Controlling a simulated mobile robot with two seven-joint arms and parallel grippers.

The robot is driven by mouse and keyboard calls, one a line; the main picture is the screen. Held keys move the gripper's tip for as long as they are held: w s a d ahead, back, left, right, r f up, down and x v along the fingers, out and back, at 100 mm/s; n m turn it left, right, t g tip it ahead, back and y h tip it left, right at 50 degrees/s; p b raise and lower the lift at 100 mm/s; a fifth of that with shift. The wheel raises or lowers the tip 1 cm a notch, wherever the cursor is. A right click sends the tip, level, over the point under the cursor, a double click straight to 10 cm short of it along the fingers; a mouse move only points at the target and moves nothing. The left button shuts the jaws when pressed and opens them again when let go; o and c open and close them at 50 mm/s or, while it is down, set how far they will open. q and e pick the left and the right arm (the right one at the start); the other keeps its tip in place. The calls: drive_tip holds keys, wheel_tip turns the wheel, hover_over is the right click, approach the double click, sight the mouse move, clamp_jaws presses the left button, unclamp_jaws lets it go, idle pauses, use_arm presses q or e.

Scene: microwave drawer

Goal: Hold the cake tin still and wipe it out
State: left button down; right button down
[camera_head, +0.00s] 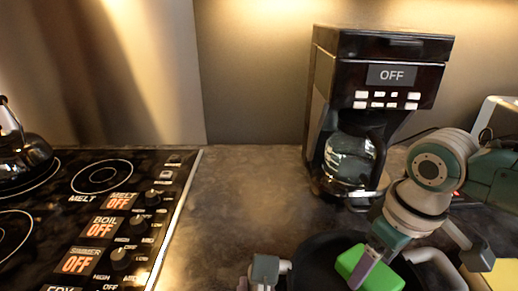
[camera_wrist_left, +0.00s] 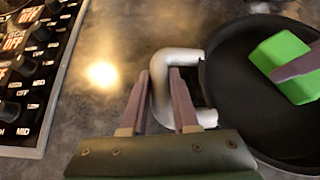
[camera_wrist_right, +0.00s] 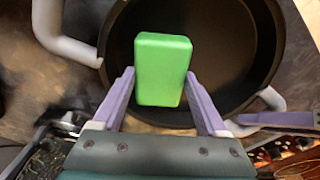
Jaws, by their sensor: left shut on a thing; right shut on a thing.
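The cake tin (camera_head: 318,262) is a dark round pan with two pale grey loop handles, at the bottom of the head view. My left gripper (camera_wrist_left: 161,74) is shut on its left handle (camera_wrist_left: 188,56); in the head view it shows only at the bottom edge (camera_head: 264,272). The other handle (camera_wrist_right: 62,38) is free in the right wrist view. My right gripper (camera_head: 366,264) is shut on a green block-shaped sponge (camera_head: 385,280). The sponge is over the tin's inside in the right wrist view (camera_wrist_right: 161,70). I cannot tell whether it touches the tin's floor.
A black stove (camera_head: 60,215) with several knobs lies at the left, with a kettle (camera_head: 24,158) on it. A black coffee maker (camera_head: 375,75) with a glass pot (camera_head: 350,160) stands behind the tin. The counter (camera_head: 245,195) between stove and coffee maker is clear.

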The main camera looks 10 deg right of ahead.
drive_tip(key=shift+w+a+f, duration=0.1)
drive_tip(key=shift+w+a, duration=0.1)
drive_tip(key=shift+a, duration=0.75)
use_arm(q)
drive_tip(key=shift+a, duration=0.1)
use_arm(e)
drive_tip(key=shift+s+d, duration=0.15)
drive_tip(key=shift+d, duration=0.45)
drive_tip(key=shift+s+d, duration=0.15)
drive_tip(key=shift+d, duration=0.45)
drive_tip(key=shift+w+a, duration=0.15)
drive_tip(key=shift+a, duration=0.45)
drive_tip(key=shift+w+a, duration=0.15)
drive_tip(key=shift+a, duration=0.45)
drive_tip(key=shift+s+d, duration=0.25)
drive_tip(key=shift+d, duration=0.95)
drive_tip(key=shift+w+a, duration=0.15)
drive_tip(key=shift+a, duration=1.1)
drive_tip(key=shift+a, duration=0.1)
